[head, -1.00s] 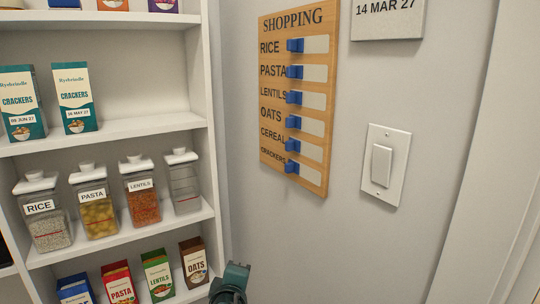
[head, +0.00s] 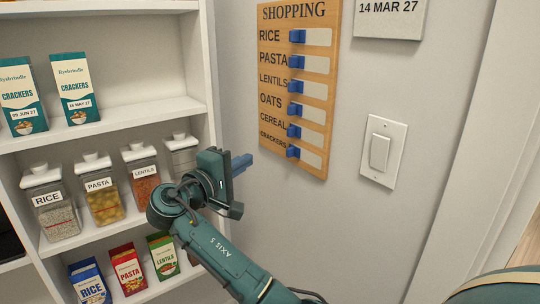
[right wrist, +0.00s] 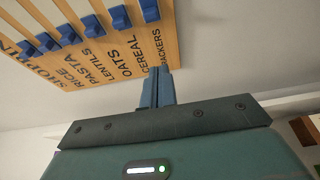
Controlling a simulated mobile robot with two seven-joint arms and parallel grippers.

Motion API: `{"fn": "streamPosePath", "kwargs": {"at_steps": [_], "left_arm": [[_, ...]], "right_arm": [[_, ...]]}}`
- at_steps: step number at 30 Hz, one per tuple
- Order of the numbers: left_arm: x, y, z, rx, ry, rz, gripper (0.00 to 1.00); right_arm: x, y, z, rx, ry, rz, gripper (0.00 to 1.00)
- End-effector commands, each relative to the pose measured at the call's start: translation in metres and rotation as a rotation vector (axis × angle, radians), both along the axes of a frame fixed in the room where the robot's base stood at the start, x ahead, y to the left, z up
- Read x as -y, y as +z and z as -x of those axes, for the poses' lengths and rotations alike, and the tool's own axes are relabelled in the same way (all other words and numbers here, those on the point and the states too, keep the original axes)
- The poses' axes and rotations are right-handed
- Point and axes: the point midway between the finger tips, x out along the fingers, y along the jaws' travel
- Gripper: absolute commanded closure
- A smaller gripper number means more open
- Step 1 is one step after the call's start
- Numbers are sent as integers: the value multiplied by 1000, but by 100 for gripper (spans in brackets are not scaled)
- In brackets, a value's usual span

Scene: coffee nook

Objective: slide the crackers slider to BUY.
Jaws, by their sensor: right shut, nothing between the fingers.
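The wooden shopping board (head: 264,130) hangs on the grey wall, with several rows of blue sliders. The crackers slider (head: 293,152) is the lowest, at the left end of its pale slot, beside its label. In the right wrist view the crackers slider (right wrist: 149,10) is at the top, above the fingertips. My right gripper (head: 243,163) is shut and empty, left of the board's lower edge and apart from the slider. Its blue fingers (right wrist: 157,85) point toward the CRACKERS label in the right wrist view. No BUY lettering is readable. My left gripper is not in view.
A white shelf (head: 110,130) with jars and boxes stands left, close behind my right gripper and forearm. A light switch (head: 382,152) and a date sign (head: 389,18) are right of the board. The wall below the board is clear.

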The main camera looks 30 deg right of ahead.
Motion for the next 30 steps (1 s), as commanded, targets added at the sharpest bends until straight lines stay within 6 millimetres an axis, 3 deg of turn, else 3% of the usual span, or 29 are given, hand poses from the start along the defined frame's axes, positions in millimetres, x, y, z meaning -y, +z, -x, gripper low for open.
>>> {"fn": "streamPosePath", "kwargs": {"at_steps": [5, 16, 22, 30], "left_arm": [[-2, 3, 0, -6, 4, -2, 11], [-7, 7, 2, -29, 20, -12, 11], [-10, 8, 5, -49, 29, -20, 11], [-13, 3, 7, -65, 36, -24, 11]], "right_arm": [[21, 2, -8, -1, -5, 1, 100], [94, 3, -40, -1, -4, 2, 100], [93, 1, -12, 0, 0, -1, 100], [93, 0, 1, 0, 1, -1, 100]]}}
